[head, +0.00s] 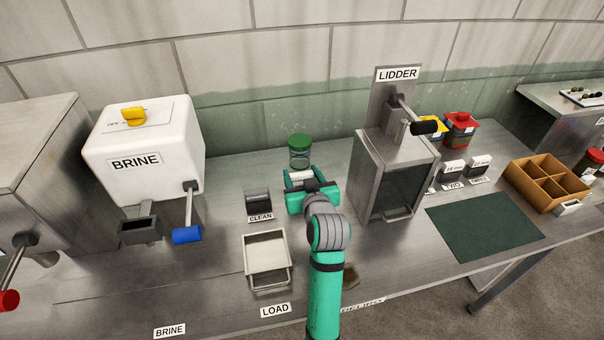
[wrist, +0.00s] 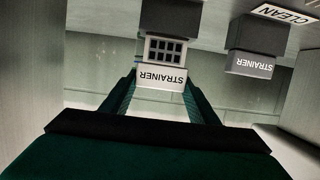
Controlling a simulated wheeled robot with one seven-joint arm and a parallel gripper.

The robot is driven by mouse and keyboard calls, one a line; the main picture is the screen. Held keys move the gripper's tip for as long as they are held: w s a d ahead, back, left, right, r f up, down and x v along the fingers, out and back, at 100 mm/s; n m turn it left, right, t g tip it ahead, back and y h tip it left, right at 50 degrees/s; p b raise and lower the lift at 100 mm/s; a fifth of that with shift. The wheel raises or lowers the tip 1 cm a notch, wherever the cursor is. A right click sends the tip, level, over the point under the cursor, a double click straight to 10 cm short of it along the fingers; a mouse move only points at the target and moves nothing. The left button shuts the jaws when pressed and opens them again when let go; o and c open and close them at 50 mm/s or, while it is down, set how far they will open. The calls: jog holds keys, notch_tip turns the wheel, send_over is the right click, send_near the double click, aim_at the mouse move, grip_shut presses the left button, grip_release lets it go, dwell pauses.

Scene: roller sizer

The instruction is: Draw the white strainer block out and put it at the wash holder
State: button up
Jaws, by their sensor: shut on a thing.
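The white strainer block (wrist: 162,78) is between my fingertips in the wrist view, its STRAINER label upside down there. A grid of dark openings shows on it beyond the label. My gripper (head: 312,188) is shut on it; in the head view a white part of the block (head: 300,177) shows at the jaws. A dark holder (wrist: 171,18) is just past the grid; I cannot tell whether the block still sits in it. A grey STRAINER block (wrist: 250,64) is in a dark holder marked CLEAN (head: 259,202), left of my gripper in the head view. No wash label is readable.
A green-lidded jar (head: 299,150) stands just behind my gripper. The steel lidder (head: 393,170) is close on the right. A steel tray (head: 266,257) marked LOAD is front left, and the white BRINE tank (head: 150,155) is farther left. A green mat (head: 484,226) lies clear at right.

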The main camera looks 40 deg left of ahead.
aim_at(302, 183)
jog(key=shift+f, duration=1.8)
jog(key=o, duration=1.1)
jog(key=shift+s, duration=0.1)
jog(key=v, duration=1)
jog(key=shift+s+d+r, duration=0.1)
jog(key=shift+s+d, duration=0.05)
jog(key=shift+d, duration=0.2)
